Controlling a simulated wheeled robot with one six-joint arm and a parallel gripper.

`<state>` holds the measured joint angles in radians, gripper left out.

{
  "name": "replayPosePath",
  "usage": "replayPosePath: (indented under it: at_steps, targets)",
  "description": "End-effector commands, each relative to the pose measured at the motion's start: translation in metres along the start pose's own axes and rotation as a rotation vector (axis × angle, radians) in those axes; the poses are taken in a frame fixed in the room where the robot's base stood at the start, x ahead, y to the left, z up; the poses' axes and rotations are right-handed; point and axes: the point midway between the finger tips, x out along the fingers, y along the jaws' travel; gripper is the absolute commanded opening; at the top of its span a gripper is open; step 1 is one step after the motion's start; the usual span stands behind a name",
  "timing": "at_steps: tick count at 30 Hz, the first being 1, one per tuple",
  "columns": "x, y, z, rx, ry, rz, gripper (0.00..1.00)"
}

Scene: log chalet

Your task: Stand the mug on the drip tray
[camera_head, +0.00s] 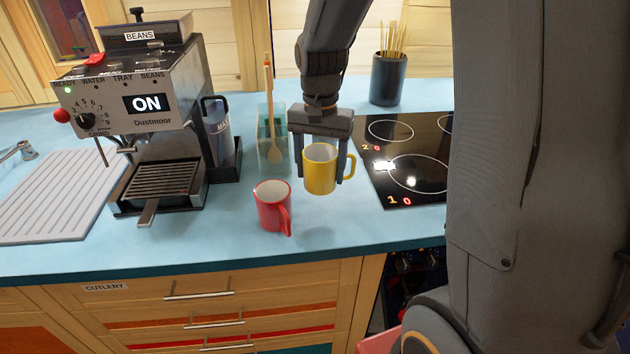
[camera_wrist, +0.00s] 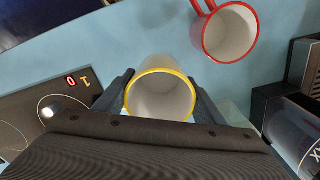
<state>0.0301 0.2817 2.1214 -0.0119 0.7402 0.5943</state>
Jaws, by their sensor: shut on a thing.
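A yellow mug (camera_head: 319,170) is upright between the fingers of my gripper (camera_head: 320,165), which is shut on it. The wrist view looks down into this mug (camera_wrist: 160,96), which is empty, with my gripper's fingers (camera_wrist: 161,98) on both sides. Its handle points right in the head view. A red mug (camera_head: 271,208) stands upright on the counter to the left of the yellow one; it also shows in the wrist view (camera_wrist: 229,33). The drip tray (camera_head: 160,180) is a slatted grille at the foot of the coffee machine (camera_head: 130,95), with nothing standing on it.
A clear container (camera_head: 272,150) with a wooden spoon stands behind the mugs. The hob (camera_head: 412,165) and a dark pot of sticks (camera_head: 388,80) are at right. A ribbed draining board (camera_head: 65,200) lies at left.

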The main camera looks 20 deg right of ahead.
Motion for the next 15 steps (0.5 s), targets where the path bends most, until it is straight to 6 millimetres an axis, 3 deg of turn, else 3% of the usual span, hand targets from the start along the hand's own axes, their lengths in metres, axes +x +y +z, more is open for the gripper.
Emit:
replayPosePath:
  at_steps: [15]
  targets:
    - [0.057, 0.001, 0.0, 0.004, -0.001, 0.001, 0.32]
